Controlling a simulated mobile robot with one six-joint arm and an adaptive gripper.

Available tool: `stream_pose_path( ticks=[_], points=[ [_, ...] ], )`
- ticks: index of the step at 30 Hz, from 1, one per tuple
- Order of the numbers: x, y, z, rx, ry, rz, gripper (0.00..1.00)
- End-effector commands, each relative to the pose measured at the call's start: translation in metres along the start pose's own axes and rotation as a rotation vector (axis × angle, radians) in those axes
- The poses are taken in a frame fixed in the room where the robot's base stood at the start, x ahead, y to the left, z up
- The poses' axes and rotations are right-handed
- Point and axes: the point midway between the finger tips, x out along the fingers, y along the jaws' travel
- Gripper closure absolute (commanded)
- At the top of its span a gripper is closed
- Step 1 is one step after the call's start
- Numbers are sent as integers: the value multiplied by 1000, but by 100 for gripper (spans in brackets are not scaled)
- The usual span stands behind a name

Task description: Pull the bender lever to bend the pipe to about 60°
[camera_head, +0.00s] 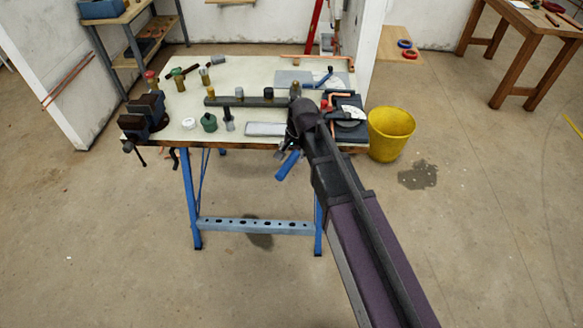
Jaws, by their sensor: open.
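The pipe bender (347,118) stands at the right front corner of the workbench, with a white angle dial on its dark body. A copper pipe (345,94) lies in it; its bend angle is too small to read. A blue grip (287,166) sticks out past the bench's front edge and looks like the lever's handle; my arm hides any link to the bender. My gripper (284,151) is open at the upper end of this grip. Whether the fingers touch or surround it I cannot tell.
The workbench (260,75) carries a vise (147,112), several small cans and fittings, a dark bar (245,101) and another blue-handled tool (324,78). A yellow bucket (391,133) stands on the floor to the right. A wall post rises behind the bender. Floor in front is clear.

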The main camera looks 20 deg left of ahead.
Motion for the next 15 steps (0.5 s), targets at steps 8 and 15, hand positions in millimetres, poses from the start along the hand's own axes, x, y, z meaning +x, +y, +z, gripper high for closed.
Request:
stream_pose_path(
  ticks=[8,15],
  points=[
    [26,0,0,0,0,0,24],
    [40,0,0,0,0,0,24]
  ],
)
